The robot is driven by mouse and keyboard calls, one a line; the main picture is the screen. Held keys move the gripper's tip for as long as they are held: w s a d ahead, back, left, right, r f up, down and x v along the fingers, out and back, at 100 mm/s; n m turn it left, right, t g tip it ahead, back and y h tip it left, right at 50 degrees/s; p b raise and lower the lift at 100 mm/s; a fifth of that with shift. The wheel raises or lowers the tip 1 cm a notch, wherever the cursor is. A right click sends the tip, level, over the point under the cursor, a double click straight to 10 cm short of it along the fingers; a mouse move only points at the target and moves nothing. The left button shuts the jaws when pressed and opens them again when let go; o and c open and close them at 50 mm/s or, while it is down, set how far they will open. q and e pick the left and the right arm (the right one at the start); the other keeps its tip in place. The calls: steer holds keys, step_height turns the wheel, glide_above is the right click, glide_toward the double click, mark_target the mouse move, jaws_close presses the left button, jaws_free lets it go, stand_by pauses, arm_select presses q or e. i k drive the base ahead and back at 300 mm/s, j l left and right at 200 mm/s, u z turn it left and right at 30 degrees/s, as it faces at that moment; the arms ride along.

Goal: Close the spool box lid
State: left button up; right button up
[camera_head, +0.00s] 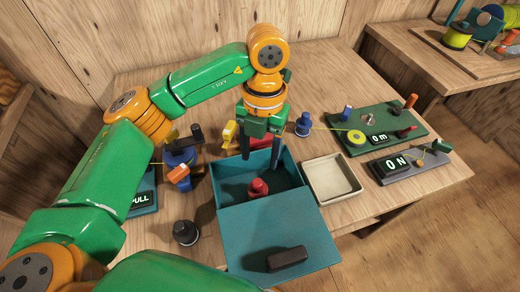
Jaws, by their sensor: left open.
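The teal spool box (221,183) stands on the table, open at the top. A red spool (258,188) sits inside it. The flat teal lid (262,232) extends from the box's near side toward me, leaving the inside exposed. A dark handle block (286,259) is on the lid's near part. My left gripper (261,162) points down over the far part of the box, fingers apart and nothing visible between them. It is well away from the handle. My right gripper is not in view.
A cream tray (334,193) stands right of the box. A green board (393,120) and a grey "ON" device (408,168) are farther right. A blue spool (303,123) stands behind. A dark knob-shaped object (186,232) and a "PULL" device (141,198) are at left.

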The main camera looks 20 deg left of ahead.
mark_target(271, 242)
steer(key=k, duration=1.5)
